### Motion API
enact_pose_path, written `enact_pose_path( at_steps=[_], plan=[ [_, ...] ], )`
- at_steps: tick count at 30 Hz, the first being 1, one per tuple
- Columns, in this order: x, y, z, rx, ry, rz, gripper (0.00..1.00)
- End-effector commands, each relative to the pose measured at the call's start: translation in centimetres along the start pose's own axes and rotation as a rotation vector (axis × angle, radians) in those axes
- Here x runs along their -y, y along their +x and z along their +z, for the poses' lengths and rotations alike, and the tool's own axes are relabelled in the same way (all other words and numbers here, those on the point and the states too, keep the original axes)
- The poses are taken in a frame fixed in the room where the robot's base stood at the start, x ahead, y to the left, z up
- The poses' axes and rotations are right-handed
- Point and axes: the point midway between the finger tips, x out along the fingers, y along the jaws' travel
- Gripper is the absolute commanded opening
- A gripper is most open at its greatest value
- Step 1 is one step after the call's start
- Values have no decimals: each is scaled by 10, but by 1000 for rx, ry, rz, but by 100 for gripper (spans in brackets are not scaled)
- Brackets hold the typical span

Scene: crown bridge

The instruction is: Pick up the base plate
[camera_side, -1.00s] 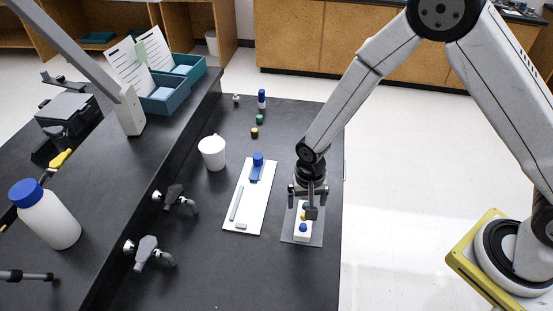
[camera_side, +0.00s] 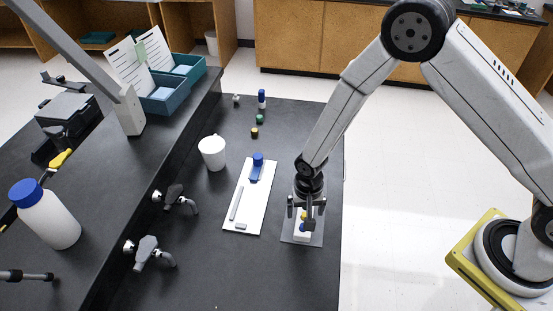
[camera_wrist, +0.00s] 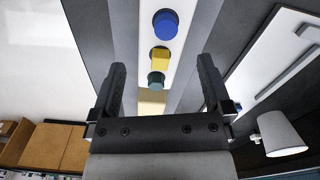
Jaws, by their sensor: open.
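The base plate appears to be the narrow white plate (camera_side: 301,238) lying on a grey mat (camera_side: 317,240) near the right edge of the black bench. In the wrist view the white plate (camera_wrist: 146,40) carries a blue peg (camera_wrist: 165,23), a yellow piece (camera_wrist: 159,58) and a green piece (camera_wrist: 155,79) in a row, with a beige block (camera_wrist: 151,102) nearer my gripper. My gripper (camera_side: 302,214) is open above the plate, pointing down. In the wrist view my gripper's fingers (camera_wrist: 161,72) stand on either side of the row; whether they touch anything cannot be told.
A white board (camera_side: 248,205) with a blue-topped item (camera_side: 257,162) and a grey rod lies to the left. A white cup (camera_side: 212,152) stands beyond it. Small coloured pieces stand farther back. Taps (camera_side: 147,251) jut over the left side. The front bench is clear.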

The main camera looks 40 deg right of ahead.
Motion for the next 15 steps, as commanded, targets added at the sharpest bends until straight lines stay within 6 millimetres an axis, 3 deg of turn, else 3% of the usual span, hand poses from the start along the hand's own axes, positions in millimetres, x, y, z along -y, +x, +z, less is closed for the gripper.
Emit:
enact_pose_path(
  at_steps=[7, 15],
  plan=[
    [0, 25, 0, 2, 0, 2, 100],
    [0, 33, -1, 0, 0, 0, 100]
  ],
)
